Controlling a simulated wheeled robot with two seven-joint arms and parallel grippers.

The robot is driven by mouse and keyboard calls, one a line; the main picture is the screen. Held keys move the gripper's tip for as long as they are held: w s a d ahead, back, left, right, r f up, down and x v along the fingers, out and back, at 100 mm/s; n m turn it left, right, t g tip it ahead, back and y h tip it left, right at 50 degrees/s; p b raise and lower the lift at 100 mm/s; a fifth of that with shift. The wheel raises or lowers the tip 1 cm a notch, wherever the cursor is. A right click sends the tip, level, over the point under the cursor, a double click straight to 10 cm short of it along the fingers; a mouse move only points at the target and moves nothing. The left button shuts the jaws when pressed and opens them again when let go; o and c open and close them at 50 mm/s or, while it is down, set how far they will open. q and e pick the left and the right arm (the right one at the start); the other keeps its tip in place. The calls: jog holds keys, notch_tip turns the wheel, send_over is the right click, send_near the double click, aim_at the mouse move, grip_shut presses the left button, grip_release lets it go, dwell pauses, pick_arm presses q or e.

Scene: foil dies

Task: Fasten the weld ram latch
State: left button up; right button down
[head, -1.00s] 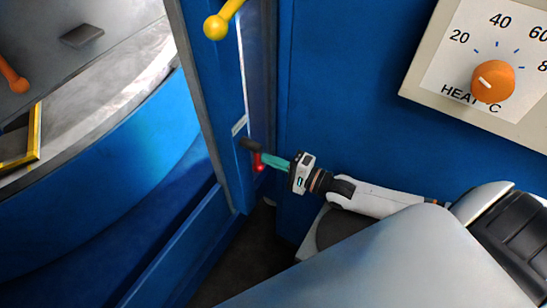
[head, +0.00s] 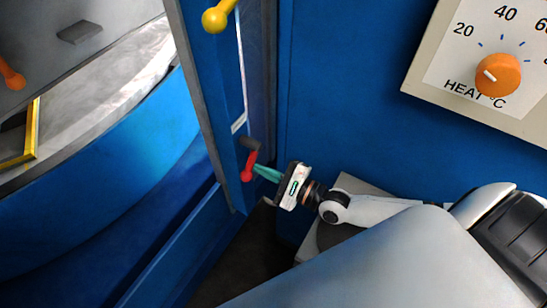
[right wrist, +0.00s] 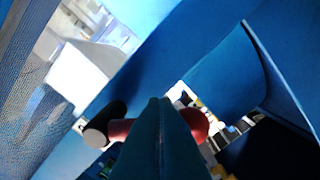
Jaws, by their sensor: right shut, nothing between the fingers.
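A red lever (head: 249,166) with a ball end hangs from a dark round pivot (head: 250,143) on the blue door post, below a small white label too small to read. It points down and slightly left. My right gripper (head: 257,171) has teal fingers that are shut with nothing between them, right beside the red lever. In the right wrist view the closed fingers (right wrist: 160,125) stand in front of the lever; its red ball (right wrist: 197,124) shows to their right and the dark pivot (right wrist: 104,124) to their left. Contact cannot be told. My left gripper is not in view.
A yellow ball lever (head: 215,19) sits higher on the post. An orange lever (head: 12,78) and a yellow frame (head: 32,137) are at the far left. A heat dial (head: 498,75) is on the blue panel at upper right. The floor below the post looks clear.

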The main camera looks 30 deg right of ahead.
jog(key=m, duration=0.1)
jog(key=a+r+m, duration=0.1)
jog(key=s+a+m, duration=0.1)
jog(key=m, duration=0.1)
jog(key=shift+r+b, duration=0.25)
jog(key=shift+b, duration=0.1)
jog(key=shift+s, duration=0.1)
dwell(0.3)
jog(key=b+v, duration=0.2)
jog(key=v, duration=0.5)
jog(key=shift+s, duration=0.25)
dwell(0.5)
